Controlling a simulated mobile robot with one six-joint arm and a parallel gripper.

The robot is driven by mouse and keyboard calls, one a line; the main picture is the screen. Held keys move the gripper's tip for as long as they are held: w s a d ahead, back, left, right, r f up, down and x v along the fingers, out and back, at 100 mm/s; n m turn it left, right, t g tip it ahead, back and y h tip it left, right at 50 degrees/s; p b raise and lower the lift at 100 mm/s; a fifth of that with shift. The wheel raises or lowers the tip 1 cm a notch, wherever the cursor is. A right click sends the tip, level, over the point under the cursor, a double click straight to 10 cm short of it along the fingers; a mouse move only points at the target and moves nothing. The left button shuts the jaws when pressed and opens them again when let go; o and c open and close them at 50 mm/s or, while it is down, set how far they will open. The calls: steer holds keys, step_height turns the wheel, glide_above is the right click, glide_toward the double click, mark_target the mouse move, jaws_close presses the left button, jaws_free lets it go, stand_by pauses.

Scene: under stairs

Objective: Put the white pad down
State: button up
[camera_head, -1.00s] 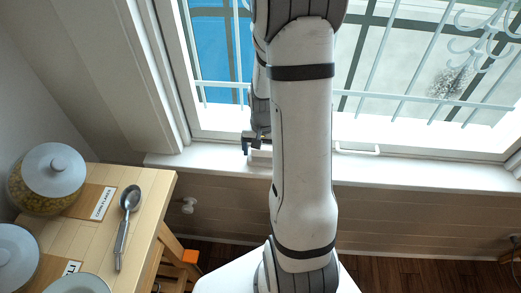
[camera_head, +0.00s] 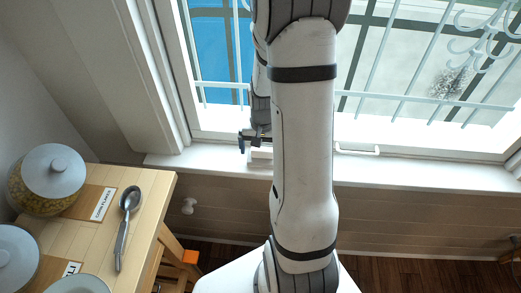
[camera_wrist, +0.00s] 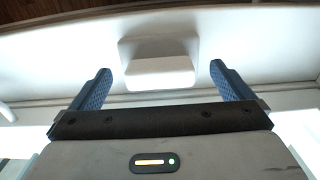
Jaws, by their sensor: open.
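The white pad (camera_wrist: 158,70) is a small block with rounded edges. In the wrist view it rests on the white windowsill (camera_wrist: 255,45), between and just beyond my two blue fingers. My gripper (camera_wrist: 160,68) is open, with a clear gap on each side of the pad. In the head view the pad (camera_head: 261,157) shows as a small pale block on the sill, partly hidden by my arm. My gripper (camera_head: 250,140) is just above it there, and its far finger is hard to make out.
A window with white bars (camera_head: 400,100) stands behind the sill. A white handle (camera_head: 357,149) is to the right. A wooden table (camera_head: 150,195) at left holds a spoon (camera_head: 123,225) and lidded jars (camera_head: 48,180). The sill further right is bare.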

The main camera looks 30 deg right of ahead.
mark_target(262, 149)
step_height(262, 149, up, 10)
steer(key=s+a+r+n+t, duration=0.2)
steer(key=s+a+r+n, duration=0.4)
steer(key=s+a+r, duration=0.4)
steer(key=s+a, duration=0.2)
steer(key=shift+s+a+r+n+t, duration=0.2)
steer(key=shift+a+n+t, duration=0.15)
steer(key=shift+n+t, duration=0.05)
